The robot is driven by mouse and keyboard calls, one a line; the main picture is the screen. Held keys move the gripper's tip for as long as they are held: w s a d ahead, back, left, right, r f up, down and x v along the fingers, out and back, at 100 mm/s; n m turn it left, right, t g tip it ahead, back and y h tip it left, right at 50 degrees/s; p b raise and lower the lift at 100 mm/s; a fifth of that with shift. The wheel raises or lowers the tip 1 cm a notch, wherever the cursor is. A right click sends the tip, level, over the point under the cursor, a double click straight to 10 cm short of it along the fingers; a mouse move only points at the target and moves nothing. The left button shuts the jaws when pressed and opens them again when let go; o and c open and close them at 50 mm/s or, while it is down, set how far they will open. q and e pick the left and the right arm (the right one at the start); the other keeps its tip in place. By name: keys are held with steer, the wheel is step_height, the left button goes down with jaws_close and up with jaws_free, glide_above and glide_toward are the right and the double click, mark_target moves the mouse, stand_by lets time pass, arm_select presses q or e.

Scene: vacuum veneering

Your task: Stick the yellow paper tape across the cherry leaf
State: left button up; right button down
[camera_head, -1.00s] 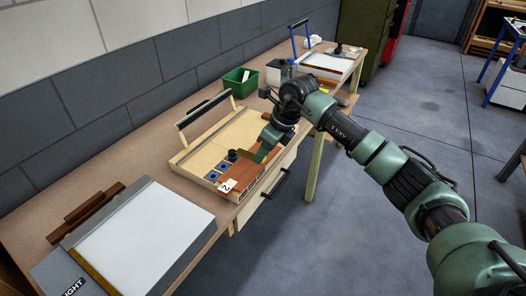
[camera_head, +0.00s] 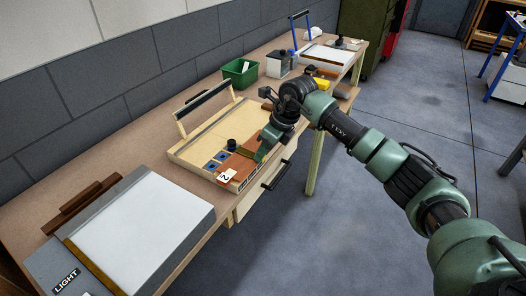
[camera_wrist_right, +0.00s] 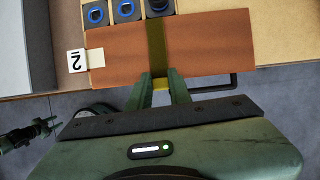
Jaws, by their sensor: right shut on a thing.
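The cherry leaf (camera_head: 240,164) is a red-brown sheet lying at the front of the shallow wooden tray (camera_head: 190,164); it also shows in the right wrist view (camera_wrist_right: 205,45). A white tag marked 2 (camera_wrist_right: 77,62) is at its left end. The yellow paper tape (camera_wrist_right: 156,40) shows as an olive strip running across the leaf from back to front. My right gripper (camera_wrist_right: 161,86) is shut on the tape's front end, at the leaf's front edge. It also shows in the head view (camera_head: 261,153). A dark gripper, apparently my left (camera_wrist_right: 38,130), hangs at the wrist view's left; its jaws are unclear.
Blue-ringed black blocks (camera_wrist_right: 127,10) and a dark knob (camera_head: 231,145) sit behind the leaf. The tray's lid bar (camera_head: 203,99) stands raised behind. A light panel (camera_head: 140,226) lies at left. A green bin (camera_head: 240,73) stands farther back. A drawer handle (camera_head: 275,174) projects below.

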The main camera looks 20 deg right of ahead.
steer(key=shift+f, duration=0.2)
stand_by(0.5)
steer(key=c, duration=1.2)
jaws_free()
steer(key=b+v, duration=0.2)
steer(key=v, duration=0.6)
